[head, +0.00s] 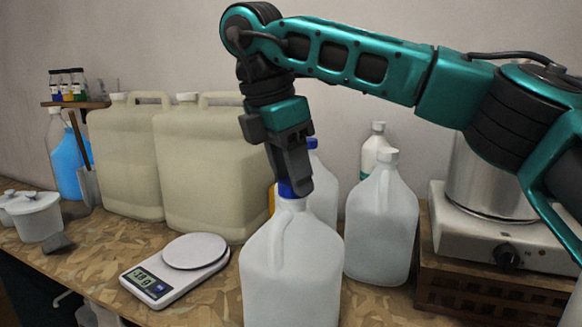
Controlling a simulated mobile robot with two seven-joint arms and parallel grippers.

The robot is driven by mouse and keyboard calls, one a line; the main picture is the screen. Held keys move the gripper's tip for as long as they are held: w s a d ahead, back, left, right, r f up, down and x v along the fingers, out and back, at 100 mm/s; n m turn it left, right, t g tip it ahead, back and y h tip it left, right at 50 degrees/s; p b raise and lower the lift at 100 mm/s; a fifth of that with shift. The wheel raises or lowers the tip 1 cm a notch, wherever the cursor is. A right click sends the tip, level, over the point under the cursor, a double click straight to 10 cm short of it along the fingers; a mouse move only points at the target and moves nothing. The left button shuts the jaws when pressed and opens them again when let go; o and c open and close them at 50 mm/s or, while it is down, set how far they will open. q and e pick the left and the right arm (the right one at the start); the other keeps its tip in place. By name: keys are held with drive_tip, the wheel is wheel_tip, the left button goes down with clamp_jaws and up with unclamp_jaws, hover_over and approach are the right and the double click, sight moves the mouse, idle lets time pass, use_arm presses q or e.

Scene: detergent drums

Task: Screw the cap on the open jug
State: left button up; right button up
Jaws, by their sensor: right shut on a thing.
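A white translucent jug (290,265) with a side handle stands upright at the front middle of the counter. A blue cap (288,189) is at the top of its neck. My right gripper (293,183) points down over the jug and is shut on the blue cap. The fingers hide part of the cap, so I cannot tell whether it sits fully down on the neck. My left gripper is not in view.
A kitchen scale (175,268) lies left of the jug. A white-capped jug (382,225) stands to the right, and a blue-capped jug (322,185) behind. Large beige canisters (205,165) stand at back left. A hot plate with a steel pot (490,180) is at right.

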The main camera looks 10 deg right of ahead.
drive_tip(key=o, duration=0.9)
drive_tip(key=shift+f, duration=0.25)
drive_tip(key=shift+r, duration=0.15)
drive_tip(key=shift+r, duration=0.15)
drive_tip(key=n, duration=0.3)
drive_tip(key=shift+d+t, duration=0.1)
drive_tip(key=shift+t, duration=0.3)
drive_tip(key=n+y, duration=0.1)
drive_tip(key=n, duration=0.1)
drive_tip(key=shift+n, duration=0.4)
drive_tip(key=shift+t, duration=0.3)
drive_tip(key=n, duration=0.3)
drive_tip(key=shift+s+d+b, duration=0.1)
drive_tip(key=shift+b, duration=0.2)
drive_tip(key=shift+n+t+y, duration=0.3)
drive_tip(key=shift+n+y, duration=0.3)
drive_tip(key=shift+n, duration=0.8)
